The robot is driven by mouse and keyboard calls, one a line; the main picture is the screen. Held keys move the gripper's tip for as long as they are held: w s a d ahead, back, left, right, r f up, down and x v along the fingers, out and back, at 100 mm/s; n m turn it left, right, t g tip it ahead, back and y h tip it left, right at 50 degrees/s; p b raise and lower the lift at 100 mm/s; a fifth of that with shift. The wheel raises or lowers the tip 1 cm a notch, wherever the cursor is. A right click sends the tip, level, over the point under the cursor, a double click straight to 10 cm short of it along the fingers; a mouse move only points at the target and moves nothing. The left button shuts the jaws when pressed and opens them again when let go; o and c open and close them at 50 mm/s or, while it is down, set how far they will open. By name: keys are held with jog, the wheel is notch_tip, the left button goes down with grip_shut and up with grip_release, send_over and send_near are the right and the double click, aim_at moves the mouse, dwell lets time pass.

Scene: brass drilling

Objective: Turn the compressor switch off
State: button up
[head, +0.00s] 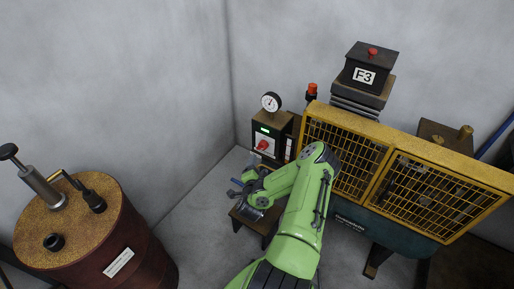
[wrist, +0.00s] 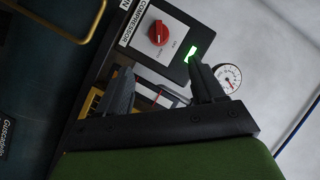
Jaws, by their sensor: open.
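The compressor switch is a red rotary knob (wrist: 158,33) on a white plate of a dark control box. In the head view the knob (head: 263,146) shows on the box's front, with a green lit indicator (head: 265,130) above it. The indicator (wrist: 192,52) is also lit in the wrist view. A label reading "COMPRESSOR" (wrist: 135,20) is beside the knob. My gripper (wrist: 160,85) is open and empty, its two black fingers apart, with the knob beyond them and not touched. In the head view my gripper (head: 243,188) is below and left of the box, partly hidden by my wrist.
A pressure gauge (head: 270,102) sits on top of the box. The yellow mesh guard (head: 345,150) of the compressor stands to the right, close to my arm. A rusty barrel (head: 110,225) with a pump stands at left. Floor between barrel and box is clear.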

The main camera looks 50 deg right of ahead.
aim_at(262, 149)
jog(key=b+x, duration=0.6)
jog(key=x, duration=0.7)
jog(key=shift+d+f, duration=0.15)
jog(key=c, duration=1.1)
jog(key=shift+o, duration=0.2)
